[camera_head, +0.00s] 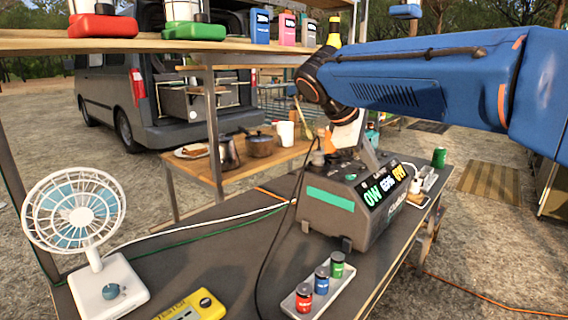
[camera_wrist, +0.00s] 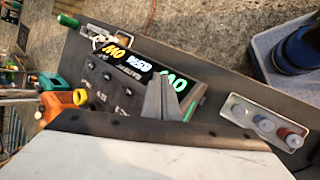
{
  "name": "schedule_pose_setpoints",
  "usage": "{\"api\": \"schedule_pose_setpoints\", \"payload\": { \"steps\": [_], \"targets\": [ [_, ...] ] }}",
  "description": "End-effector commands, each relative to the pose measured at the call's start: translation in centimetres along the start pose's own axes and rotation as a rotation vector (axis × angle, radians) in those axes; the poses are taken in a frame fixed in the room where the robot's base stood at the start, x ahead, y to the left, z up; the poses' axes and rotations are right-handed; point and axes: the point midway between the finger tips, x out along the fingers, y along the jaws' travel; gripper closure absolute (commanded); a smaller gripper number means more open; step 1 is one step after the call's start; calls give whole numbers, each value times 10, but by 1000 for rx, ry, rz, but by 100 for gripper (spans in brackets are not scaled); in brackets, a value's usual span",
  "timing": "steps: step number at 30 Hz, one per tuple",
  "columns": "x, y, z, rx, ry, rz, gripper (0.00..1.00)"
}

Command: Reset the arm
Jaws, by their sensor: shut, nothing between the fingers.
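My gripper (camera_head: 374,158) hangs from my blue arm, above the dark power box (camera_head: 333,215) on the grey table. In the wrist view, my gripper (camera_wrist: 162,98) shows as a grey wedge with its fingers together and nothing between them. It overlaps the power box (camera_wrist: 100,87) and its lit green, white and yellow readouts in that view. I cannot tell the exact gap between fingertips and box.
A white fan (camera_head: 98,285) stands at the table's left, with a yellow device (camera_head: 192,306) near the front. A tray (camera_head: 318,296) holds small red, blue and green jars. A green can (camera_head: 439,158) stands behind. A wooden shelf (camera_head: 150,46) crosses above left. Cables lie across the table.

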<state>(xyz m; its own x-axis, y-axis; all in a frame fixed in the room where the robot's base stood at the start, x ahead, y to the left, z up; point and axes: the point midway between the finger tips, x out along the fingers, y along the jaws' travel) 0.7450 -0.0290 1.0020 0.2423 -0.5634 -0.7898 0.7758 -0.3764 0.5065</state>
Motion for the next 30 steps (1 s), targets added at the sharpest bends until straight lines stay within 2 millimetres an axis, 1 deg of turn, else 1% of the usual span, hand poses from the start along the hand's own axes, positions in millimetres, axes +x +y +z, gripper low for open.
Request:
{"api": "schedule_pose_setpoints", "payload": {
  "steps": [1, 6, 8, 14, 15, 20, 21, 24, 27, 30],
  "targets": [
    [10, -13, 15, 44, 24, -23, 100],
    [40, -60, 45, 194, 110, -101, 100],
    [50, -77, 54, 252, 139, -129, 100],
    [80, -139, 78, 457, 230, -224, 100],
    [86, -152, 82, 499, 247, -243, 100],
    [107, -203, 93, 680, 312, -319, 100],
    [112, -216, 94, 728, 327, -338, 100],
    [125, -246, 97, 845, 363, -383, 100],
    [136, -272, 98, 946, 391, -422, 100],
    [144, -289, 97, 1025, 414, -449, 100]
  ]
}}
